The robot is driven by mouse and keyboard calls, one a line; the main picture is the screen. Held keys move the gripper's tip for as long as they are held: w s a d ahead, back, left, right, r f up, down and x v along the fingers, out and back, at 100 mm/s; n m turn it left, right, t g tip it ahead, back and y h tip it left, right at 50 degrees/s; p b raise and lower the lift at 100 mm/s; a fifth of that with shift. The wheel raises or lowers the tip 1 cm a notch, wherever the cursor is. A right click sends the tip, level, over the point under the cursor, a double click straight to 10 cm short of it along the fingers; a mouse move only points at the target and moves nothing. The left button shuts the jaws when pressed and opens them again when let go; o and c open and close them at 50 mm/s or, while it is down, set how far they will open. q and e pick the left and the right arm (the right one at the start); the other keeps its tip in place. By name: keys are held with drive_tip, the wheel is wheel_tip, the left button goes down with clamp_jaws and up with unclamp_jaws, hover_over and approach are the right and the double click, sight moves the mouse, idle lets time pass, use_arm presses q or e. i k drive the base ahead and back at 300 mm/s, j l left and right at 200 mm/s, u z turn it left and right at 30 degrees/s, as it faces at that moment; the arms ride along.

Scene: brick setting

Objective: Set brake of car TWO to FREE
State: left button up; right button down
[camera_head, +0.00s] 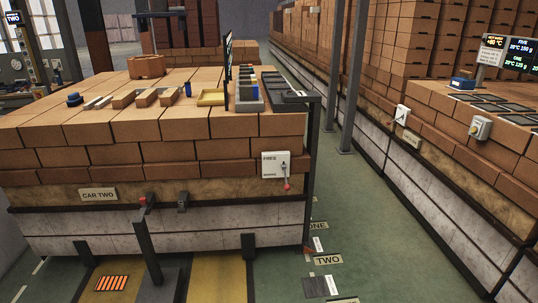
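Car TWO is a brick-built car with a "CAR TWO" sign (98,195) on its front side, at the left and middle of the head view. A white brake plate (272,163) is fixed to the right end of that side. The word FREE stands at its top; the lower word is too small to read surely. The brake lever (287,187) has a red knob and hangs down at the plate's lower right, its knob away from FREE. Neither of my grippers is in view.
Trays and small blocks stand on the car's top, with a dark upright panel (228,70). A dark post (147,250) rises before the car. Green floor with a "TWO" floor sign (328,260) lies open to the right. Another brick structure (440,105) bounds the aisle.

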sight(287, 187)
drive_tip(key=i, duration=2.15)
